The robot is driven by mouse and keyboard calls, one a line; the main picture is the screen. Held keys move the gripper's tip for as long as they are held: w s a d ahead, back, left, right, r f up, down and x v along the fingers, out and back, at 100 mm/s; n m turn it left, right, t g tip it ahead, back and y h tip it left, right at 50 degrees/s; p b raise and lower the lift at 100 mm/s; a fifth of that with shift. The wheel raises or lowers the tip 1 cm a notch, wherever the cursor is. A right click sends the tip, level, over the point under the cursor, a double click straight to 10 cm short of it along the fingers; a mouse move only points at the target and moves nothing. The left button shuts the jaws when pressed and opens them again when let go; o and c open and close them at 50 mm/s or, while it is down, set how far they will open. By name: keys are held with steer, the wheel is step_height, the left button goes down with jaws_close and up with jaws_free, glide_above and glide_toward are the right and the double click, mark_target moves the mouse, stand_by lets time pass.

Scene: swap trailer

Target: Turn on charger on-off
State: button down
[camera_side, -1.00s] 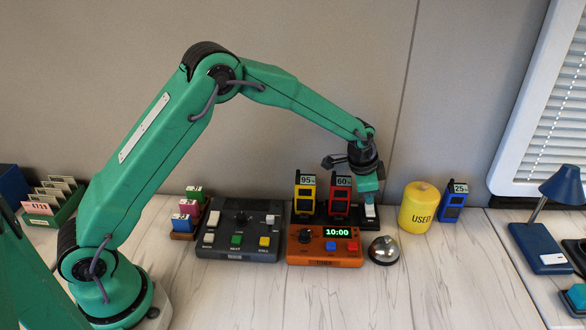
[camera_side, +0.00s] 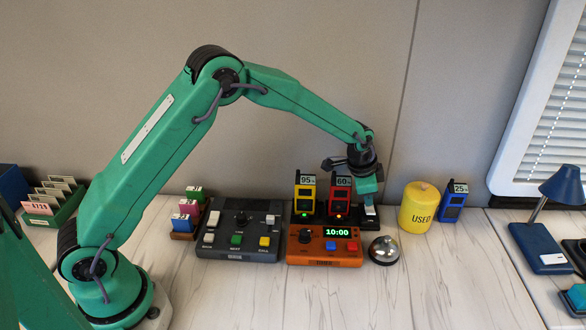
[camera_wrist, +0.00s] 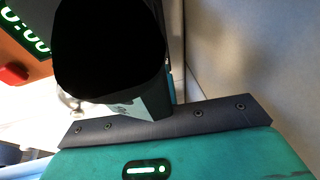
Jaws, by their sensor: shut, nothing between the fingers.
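The charger is a black base (camera_side: 322,219) behind the orange box in the side view. A yellow handset (camera_side: 304,195) marked 95 and a red handset (camera_side: 340,196) marked 60 stand in it. A green light shows at the foot of the yellow one and a red light at the foot of the red one. The white on-off switch (camera_side: 370,211) sits at the charger's right end. My gripper (camera_side: 369,196) is shut and empty, pointing down just above the switch. Whether it touches is hard to tell. In the wrist view a dark shape hides the switch.
An orange box (camera_side: 324,254) reading 10:00 and a silver bell (camera_side: 384,250) stand in front. A dark control panel (camera_side: 240,228) is to the left. A yellow USED canister (camera_side: 418,208) and a blue handset (camera_side: 453,202) are close on the right. The front table is clear.

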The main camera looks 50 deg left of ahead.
steer(key=shift+s+d+r, duration=0.15)
steer(key=shift+s+d, duration=0.3)
steer(key=shift+r, duration=0.1)
stand_by(0.4)
steer(key=shift+r, duration=0.55)
step_height(320, 180, up, 12)
steer(key=s+a, duration=0.1)
steer(key=a, duration=0.1)
steer(key=shift+s+a, duration=0.15)
steer(key=shift+a, duration=0.25)
steer(key=shift+r, duration=0.15)
